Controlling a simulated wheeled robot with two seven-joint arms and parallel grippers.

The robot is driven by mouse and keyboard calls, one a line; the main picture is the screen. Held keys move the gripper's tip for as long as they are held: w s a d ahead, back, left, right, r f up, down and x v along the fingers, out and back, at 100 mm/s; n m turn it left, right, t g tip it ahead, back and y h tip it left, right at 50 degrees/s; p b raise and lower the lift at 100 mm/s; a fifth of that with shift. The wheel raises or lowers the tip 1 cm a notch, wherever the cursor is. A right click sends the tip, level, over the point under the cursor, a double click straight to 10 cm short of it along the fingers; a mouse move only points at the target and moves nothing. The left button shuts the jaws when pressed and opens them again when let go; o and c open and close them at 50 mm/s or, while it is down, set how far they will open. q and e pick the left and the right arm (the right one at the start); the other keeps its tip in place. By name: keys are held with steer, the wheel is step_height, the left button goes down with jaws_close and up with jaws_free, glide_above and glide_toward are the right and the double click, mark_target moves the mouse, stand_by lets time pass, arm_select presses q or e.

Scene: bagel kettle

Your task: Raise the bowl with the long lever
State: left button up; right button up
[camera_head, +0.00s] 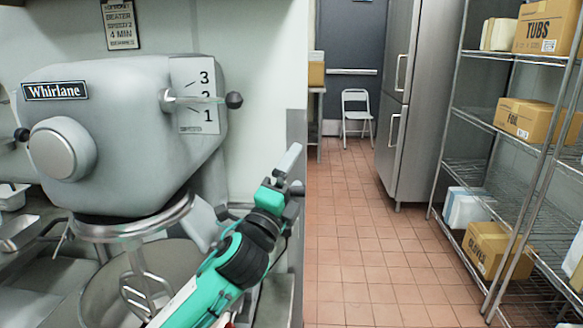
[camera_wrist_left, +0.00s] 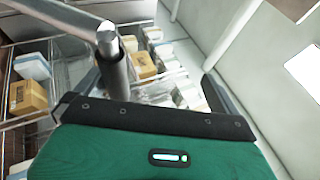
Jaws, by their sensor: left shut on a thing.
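The steel bowl (camera_head: 178,262) sits under the head of the grey Whirlane mixer (camera_head: 125,150). A wire beater (camera_head: 140,285) hangs down into it, and my left arm hides part of its right side. My left gripper (camera_head: 281,184) is to the right of the bowl, shut on the long lever (camera_head: 289,159), a pale bar whose end sticks out above the fingers. In the left wrist view a round-ended grey bar of the lever (camera_wrist_left: 70,22) comes in from the upper left to the gripper; the exact grip is partly hidden. My right gripper is out of view.
A short speed lever with a black knob (camera_head: 234,100) is on the mixer's right side by the numbers. A wire shelf (camera_head: 490,180) with boxes stands at the right. A steel fridge (camera_head: 418,100) and folding chair (camera_head: 357,112) are behind. The tiled floor (camera_head: 370,250) between is clear.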

arm_select(q)
steer(key=shift+s+a+r+p, duration=0.1)
steer(key=shift+s+a, duration=0.2)
steer(key=shift+s, duration=0.55)
steer(key=shift+s+a+r+p, duration=0.15)
steer(key=shift+s+a, duration=0.1)
steer(key=shift+s, duration=0.55)
steer(key=shift+s+a+f+p, duration=0.1)
steer(key=shift+s+a, duration=0.2)
steer(key=shift+s, duration=0.55)
steer(key=s, duration=0.1)
steer(key=s+a, duration=0.1)
steer(key=s, duration=0.1)
steer(key=s+r, duration=0.1)
steer(key=shift+s+a, duration=0.2)
steer(key=shift+s, duration=0.05)
steer(key=c, duration=0.9)
steer(key=shift+r+v, duration=0.15)
steer(key=shift+v, duration=1.8)
steer(key=shift+r+v, duration=0.15)
steer(key=shift+v, duration=1.8)
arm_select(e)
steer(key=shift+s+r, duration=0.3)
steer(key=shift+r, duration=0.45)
arm_select(q)
steer(key=shift+s, duration=0.15)
